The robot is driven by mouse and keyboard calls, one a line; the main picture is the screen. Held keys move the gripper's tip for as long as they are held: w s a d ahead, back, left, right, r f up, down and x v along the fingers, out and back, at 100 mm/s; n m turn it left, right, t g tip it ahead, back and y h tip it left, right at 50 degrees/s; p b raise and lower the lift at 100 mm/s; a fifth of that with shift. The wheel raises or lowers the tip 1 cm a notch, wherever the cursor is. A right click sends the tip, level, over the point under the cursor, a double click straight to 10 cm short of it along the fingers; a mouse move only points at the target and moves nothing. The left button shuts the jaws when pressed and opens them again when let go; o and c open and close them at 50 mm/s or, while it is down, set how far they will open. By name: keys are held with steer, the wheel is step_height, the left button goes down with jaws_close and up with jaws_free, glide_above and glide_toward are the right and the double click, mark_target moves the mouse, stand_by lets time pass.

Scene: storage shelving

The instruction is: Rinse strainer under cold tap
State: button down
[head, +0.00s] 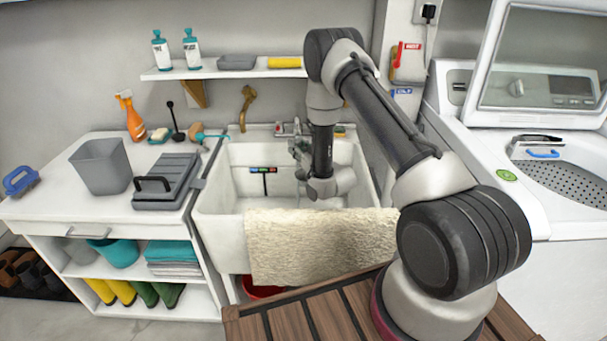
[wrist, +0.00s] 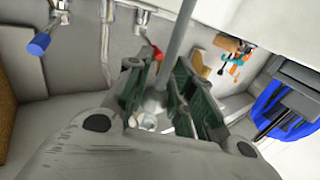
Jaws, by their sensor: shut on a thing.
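My gripper (head: 302,150) reaches down into the white sink (head: 222,200), close to the taps. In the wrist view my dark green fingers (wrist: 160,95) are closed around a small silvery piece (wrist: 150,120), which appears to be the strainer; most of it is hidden. A grey rod (wrist: 178,45) runs down in front of or between the fingers; I cannot tell which. The cold tap has a blue handle (wrist: 40,43), at upper left in the wrist view. A red-handled tap (wrist: 156,52) is nearer to the fingers. The taps (head: 280,128) stand at the sink's back.
A beige towel (head: 310,240) hangs over the sink's front edge. A strip with coloured parts (head: 262,169) is on the sink's inner wall. A shelf (head: 220,72) is above. The left counter holds a grey bin (head: 102,165) and a grey rack (head: 165,182).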

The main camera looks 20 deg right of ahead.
steer(key=shift+a, duration=0.1)
steer(key=s+a, duration=0.5)
steer(key=shift+s+a, duration=0.25)
steer(key=shift+s, duration=0.1)
stand_by(0.5)
stand_by(1.1)
steer(key=s+a+r, duration=0.3)
steer(key=r, duration=0.1)
steer(key=shift+s+a, duration=0.25)
steer(key=shift+s, duration=0.05)
steer(key=shift+r, duration=0.1)
stand_by(0.5)
